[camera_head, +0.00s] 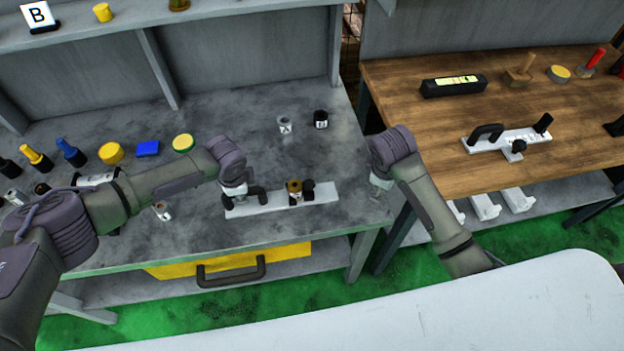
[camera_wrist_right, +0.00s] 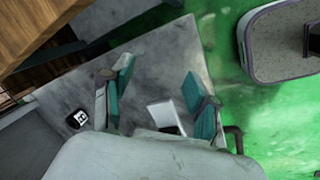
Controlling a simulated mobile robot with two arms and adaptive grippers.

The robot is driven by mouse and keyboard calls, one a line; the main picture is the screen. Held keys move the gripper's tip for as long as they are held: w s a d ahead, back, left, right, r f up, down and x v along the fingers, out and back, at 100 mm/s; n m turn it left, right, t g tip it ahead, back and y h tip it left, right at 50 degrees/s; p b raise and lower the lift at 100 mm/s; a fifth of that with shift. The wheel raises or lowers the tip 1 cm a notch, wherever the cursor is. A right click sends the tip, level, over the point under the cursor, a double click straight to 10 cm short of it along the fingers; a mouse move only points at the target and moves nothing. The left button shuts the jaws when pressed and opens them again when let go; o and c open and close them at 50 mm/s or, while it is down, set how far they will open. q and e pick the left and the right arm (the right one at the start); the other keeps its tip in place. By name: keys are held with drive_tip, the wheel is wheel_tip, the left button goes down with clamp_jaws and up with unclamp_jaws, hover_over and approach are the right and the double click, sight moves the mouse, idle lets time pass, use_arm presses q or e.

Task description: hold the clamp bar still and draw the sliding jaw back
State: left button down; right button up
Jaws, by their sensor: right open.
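The white clamp bar (camera_head: 268,202) lies on the grey workbench, with a black handle (camera_head: 256,195) at its left end. The black sliding jaw (camera_head: 308,185) stands towards its right part, beside a brown-gold cylinder (camera_head: 294,190). My left gripper (camera_head: 237,192) is down at the black handle; its fingers are too small to tell whether they grip it. My right gripper (camera_head: 380,184) is beyond the bar's right end, apart from it. In the right wrist view my right gripper (camera_wrist_right: 160,78) is open and empty, with the bar's white end (camera_wrist_right: 163,113) showing between its fingers.
Bottles and a blue box (camera_head: 148,149) are at the left. A wooden table (camera_head: 410,100) at the right bears another white clamp (camera_head: 530,137). A gap separates the tables.

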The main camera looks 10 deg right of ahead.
sight(309, 184)
drive_tip(key=w+a+r+n+y, duration=0.1)
drive_tip(key=w+a+r+y, duration=0.15)
drive_tip(key=a, duration=0.35)
drive_tip(key=w+a+r+y, duration=0.2)
drive_tip(key=a+r+y, duration=0.15)
drive_tip(key=a, duration=0.35)
drive_tip(key=x, duration=1)
drive_tip(key=shift+w+d+f, duration=0.1)
drive_tip(key=shift+w+f, duration=0.2)
drive_tip(key=shift+c, duration=0.2)
clamp_jaws()
